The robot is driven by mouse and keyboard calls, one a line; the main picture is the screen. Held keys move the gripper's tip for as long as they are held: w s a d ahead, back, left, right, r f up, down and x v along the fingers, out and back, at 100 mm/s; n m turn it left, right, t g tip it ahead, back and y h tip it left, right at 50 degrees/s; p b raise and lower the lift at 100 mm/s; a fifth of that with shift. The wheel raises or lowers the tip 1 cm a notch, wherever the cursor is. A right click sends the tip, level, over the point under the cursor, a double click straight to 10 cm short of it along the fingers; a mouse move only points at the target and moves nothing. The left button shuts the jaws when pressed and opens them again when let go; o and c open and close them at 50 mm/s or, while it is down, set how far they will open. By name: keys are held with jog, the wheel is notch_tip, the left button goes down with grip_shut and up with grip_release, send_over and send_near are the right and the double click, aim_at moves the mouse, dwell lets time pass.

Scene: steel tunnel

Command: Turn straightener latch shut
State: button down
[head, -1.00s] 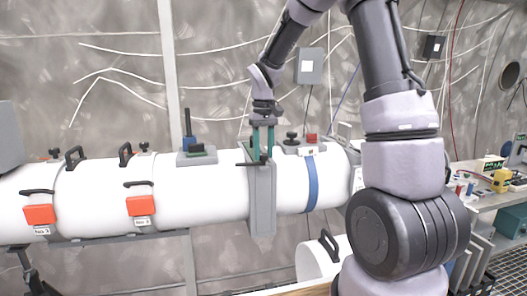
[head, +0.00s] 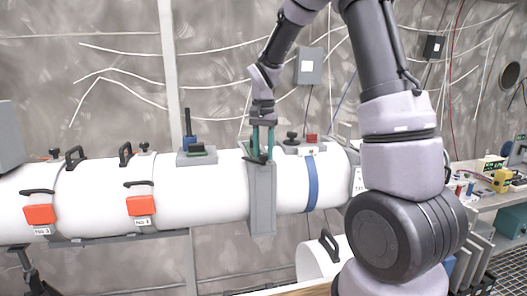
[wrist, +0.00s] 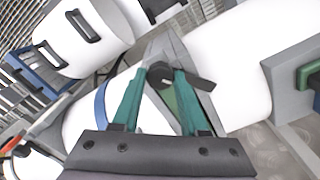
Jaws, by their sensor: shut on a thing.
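The straightener is a grey upright plate-like housing (head: 262,200) set across the white tube. Its black latch sits near the top, with the lever (head: 249,152) slanting up to the left in the head view. In the wrist view the latch's round hub is between my fingertips, and its lever (wrist: 196,79) sticks out to the right. My gripper (head: 262,156) points down at the housing, its teal fingers shut on the latch; it also shows in the wrist view (wrist: 161,75). The fingers partly hide the hub in the head view.
The white tube (head: 90,195) runs across the left and middle, with orange latched boxes (head: 141,206) and black handles. A blue band (head: 311,185) circles it just right of the housing. A bench with tools (head: 500,182) stands at the far right.

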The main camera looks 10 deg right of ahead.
aim_at(263, 154)
jog(key=m, duration=0.3)
jog(key=shift+w+r+m, duration=0.1)
jog(key=shift+m, duration=2.1)
jog(key=shift+c, duration=2.2)
grip_release()
notch_tip(263, 154, up, 11)
